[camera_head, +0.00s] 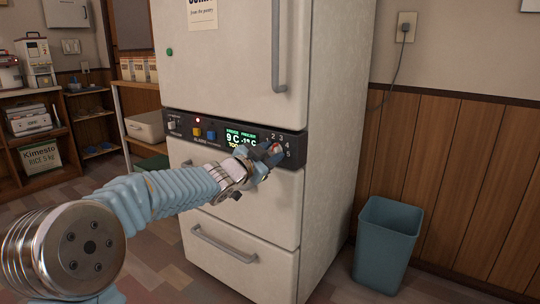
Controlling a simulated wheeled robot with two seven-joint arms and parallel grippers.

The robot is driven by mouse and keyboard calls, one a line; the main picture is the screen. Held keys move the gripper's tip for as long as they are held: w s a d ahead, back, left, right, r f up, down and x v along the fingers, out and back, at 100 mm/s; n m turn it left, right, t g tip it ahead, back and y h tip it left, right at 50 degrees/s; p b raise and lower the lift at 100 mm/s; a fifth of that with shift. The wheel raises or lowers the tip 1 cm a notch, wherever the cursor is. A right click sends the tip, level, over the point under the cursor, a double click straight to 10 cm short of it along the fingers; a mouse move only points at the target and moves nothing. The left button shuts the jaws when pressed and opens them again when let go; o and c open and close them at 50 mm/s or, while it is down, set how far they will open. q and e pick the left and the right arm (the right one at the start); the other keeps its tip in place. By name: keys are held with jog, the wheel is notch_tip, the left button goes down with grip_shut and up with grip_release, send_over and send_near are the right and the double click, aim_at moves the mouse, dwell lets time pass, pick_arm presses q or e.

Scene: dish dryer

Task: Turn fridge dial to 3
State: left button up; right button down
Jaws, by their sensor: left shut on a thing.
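The fridge (336,150) is cream-white and stands in the middle, with a dark control panel (222,138) across its front. The dial (277,149) is at the panel's right end, with small numbers around it; its face is mostly hidden, with a bit of red showing. My left gripper (268,157) is at the dial, shut on it. Which number the dial points to cannot be told. My right gripper is out of view.
A blue bin (388,245) stands on the floor to the right of the fridge. The upper door handle (279,45) is above the dial and the drawer handle (224,245) is below. Yellow and blue buttons (203,133) sit left of the display. Shelves stand at the left.

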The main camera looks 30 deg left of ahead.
pick_arm(q)
jog(key=o, duration=1)
jog(key=shift+o, duration=0.2)
jog(key=shift+s, duration=0.1)
jog(key=s+a+p, duration=0.1)
jog(key=s, duration=1.2)
jog(key=shift+s, duration=0.3)
